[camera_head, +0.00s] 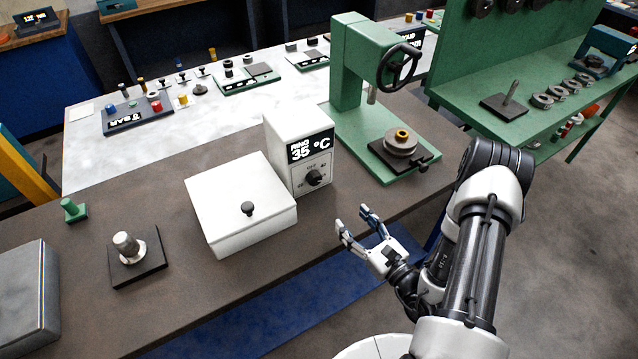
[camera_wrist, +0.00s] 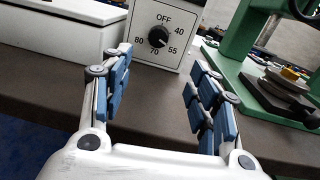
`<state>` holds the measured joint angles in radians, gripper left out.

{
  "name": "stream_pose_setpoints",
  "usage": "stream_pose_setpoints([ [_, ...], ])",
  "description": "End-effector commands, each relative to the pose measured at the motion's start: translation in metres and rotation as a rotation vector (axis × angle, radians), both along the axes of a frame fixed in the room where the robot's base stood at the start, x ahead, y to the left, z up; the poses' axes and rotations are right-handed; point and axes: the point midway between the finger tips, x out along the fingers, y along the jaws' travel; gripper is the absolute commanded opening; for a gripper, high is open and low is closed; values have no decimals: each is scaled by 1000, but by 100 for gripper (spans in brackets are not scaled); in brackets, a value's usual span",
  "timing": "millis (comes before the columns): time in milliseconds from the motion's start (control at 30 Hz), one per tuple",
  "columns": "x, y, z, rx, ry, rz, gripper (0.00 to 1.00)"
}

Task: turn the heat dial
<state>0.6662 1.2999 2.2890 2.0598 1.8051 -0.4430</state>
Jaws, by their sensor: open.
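The heat dial is a black round knob (camera_head: 314,177) on the front of a white heater box (camera_head: 283,135) whose display reads "RING 35 °C". In the wrist view the dial (camera_wrist: 158,38) shows upper centre, with marks OFF, 40, 55, 70 and 80 around it; I cannot tell its exact pointer setting. My gripper (camera_head: 354,221) is open and empty, in front of the bench edge and apart from the dial. In the wrist view its blue-padded fingers (camera_wrist: 160,90) stand either side below the dial, with clear space between them.
A white lidded box (camera_head: 240,205) with a black knob adjoins the heater on the left. A green press (camera_head: 368,90) stands to the right. A post on a dark base (camera_head: 138,265) and a green piece (camera_head: 74,210) are farther left. The brown bench front before the dial is clear.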

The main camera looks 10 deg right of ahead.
Motion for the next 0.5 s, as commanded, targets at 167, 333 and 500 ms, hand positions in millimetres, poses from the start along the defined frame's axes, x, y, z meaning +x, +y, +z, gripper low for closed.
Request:
stream_pose_setpoints([
  [167, -7, -4, 2, -323, -118, 12, 55],
  [333, -8, -4, 3, -455, -168, 19, 55],
  [500, 5, 3, 3, -471, -176, 25, 55],
])
